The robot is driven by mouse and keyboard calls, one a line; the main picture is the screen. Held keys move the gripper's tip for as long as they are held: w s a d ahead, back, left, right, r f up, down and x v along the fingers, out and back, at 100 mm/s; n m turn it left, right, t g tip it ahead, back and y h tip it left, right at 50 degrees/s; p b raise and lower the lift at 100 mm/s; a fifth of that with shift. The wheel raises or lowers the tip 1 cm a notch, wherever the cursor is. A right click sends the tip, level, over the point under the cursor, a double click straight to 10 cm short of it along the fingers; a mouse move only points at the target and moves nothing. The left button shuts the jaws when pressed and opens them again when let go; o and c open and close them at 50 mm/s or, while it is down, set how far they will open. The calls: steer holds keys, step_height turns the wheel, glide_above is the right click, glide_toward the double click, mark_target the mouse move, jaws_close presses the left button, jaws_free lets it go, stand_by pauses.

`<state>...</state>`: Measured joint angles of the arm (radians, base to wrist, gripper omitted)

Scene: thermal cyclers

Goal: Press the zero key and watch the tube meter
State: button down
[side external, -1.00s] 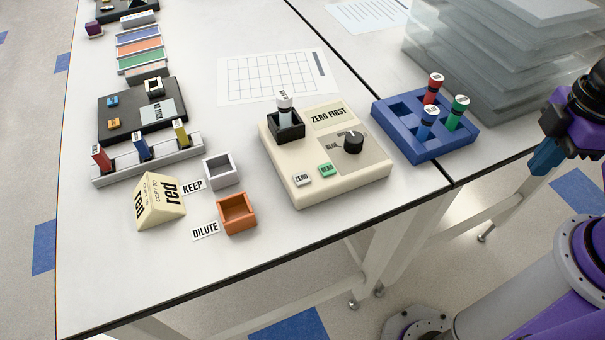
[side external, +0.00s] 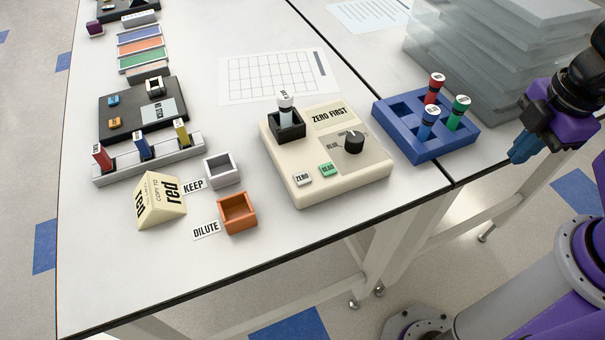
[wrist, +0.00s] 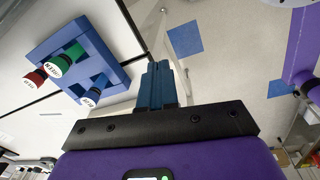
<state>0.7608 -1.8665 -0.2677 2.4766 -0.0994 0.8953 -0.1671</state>
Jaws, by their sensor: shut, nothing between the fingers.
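The cream tube meter (side external: 340,188) stands on the bench, with a white zero key (side external: 302,179) and a green read key (side external: 327,169) at its front. A black dial (side external: 354,142) is on its right side. A white-capped tube (side external: 285,105) stands upright in the meter's black socket (side external: 287,126). My gripper (side external: 520,150) is at the right, beyond the bench edge and well apart from the meter. Its blue fingers are shut and empty; they also show in the wrist view (wrist: 158,85).
A blue rack (side external: 425,148) with red, green and blue tubes stands between my gripper and the meter; it also shows in the wrist view (wrist: 78,45). An orange box (side external: 238,222) and a grey box (side external: 222,176) stand left of the meter. Clear stacked trays (side external: 500,60) stand behind.

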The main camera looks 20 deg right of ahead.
steer(key=w+a+n+t, duration=0.2)
steer(key=w+a+n, duration=0.4)
steer(key=w+n, duration=0.1)
step_height(320, 180, up, 3)
steer(key=n+t+y, duration=0.2)
steer(key=n+t, duration=0.4)
steer(key=n, duration=1.9)
glide_above(305, 182)
steer(key=shift+f, duration=0.1)
steer(key=shift+f, duration=0.15)
steer(key=shift+f, duration=4.3)
steer(key=shift+f, duration=0.15)
steer(key=shift+f, duration=0.25)
